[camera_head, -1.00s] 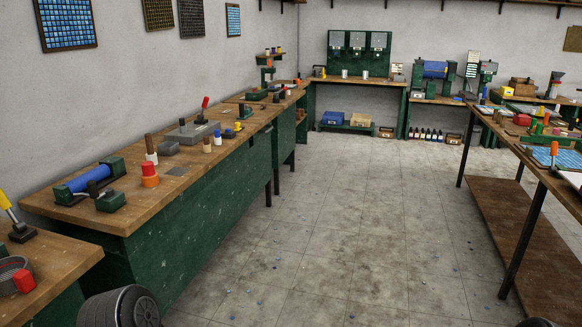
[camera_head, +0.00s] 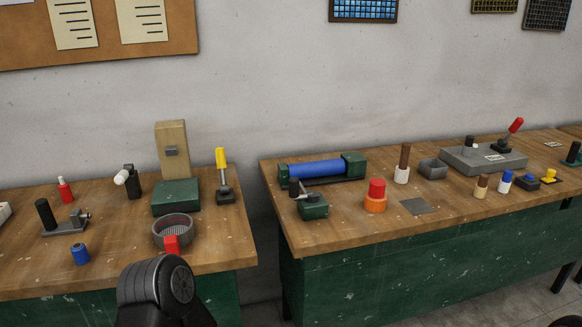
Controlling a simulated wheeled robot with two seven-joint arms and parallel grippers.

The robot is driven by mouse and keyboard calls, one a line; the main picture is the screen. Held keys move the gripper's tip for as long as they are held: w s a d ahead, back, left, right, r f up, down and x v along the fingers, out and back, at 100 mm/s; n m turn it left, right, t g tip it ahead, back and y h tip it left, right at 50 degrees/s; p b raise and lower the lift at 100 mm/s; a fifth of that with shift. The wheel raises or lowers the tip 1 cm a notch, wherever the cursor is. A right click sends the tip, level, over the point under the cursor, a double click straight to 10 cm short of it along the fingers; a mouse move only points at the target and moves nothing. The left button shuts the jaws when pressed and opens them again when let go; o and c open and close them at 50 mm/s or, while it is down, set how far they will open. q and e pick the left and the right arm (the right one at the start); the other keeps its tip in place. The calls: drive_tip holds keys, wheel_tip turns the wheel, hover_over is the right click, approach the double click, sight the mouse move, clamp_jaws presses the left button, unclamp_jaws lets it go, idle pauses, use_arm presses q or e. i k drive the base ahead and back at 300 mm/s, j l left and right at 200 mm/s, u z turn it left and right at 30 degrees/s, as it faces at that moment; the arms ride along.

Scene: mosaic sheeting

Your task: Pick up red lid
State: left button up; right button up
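A red lid-like cylinder (camera_head: 377,188) sits on top of a wider orange round base (camera_head: 375,205) on the right-hand wooden bench, near its front edge. It stands upright in front of the blue roller device. A dark part of my own arm (camera_head: 160,285) shows at the bottom left, in front of the left bench. Neither gripper is in view.
A grey flat plate (camera_head: 416,206), a brown-topped white bottle (camera_head: 403,165) and a green clamp block (camera_head: 311,205) stand near the red cylinder. The blue roller (camera_head: 318,169) lies behind. A gap separates the two benches. The left bench holds a round sieve (camera_head: 173,230).

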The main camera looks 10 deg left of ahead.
sight(377, 187)
drive_tip(key=i+l+u, duration=0.15)
drive_tip(key=l+u, duration=0.25)
drive_tip(key=i+l+u, duration=0.1)
drive_tip(key=l+u, duration=0.25)
drive_tip(key=l, duration=0.15)
drive_tip(key=l+u, duration=0.8)
drive_tip(key=l, duration=0.25)
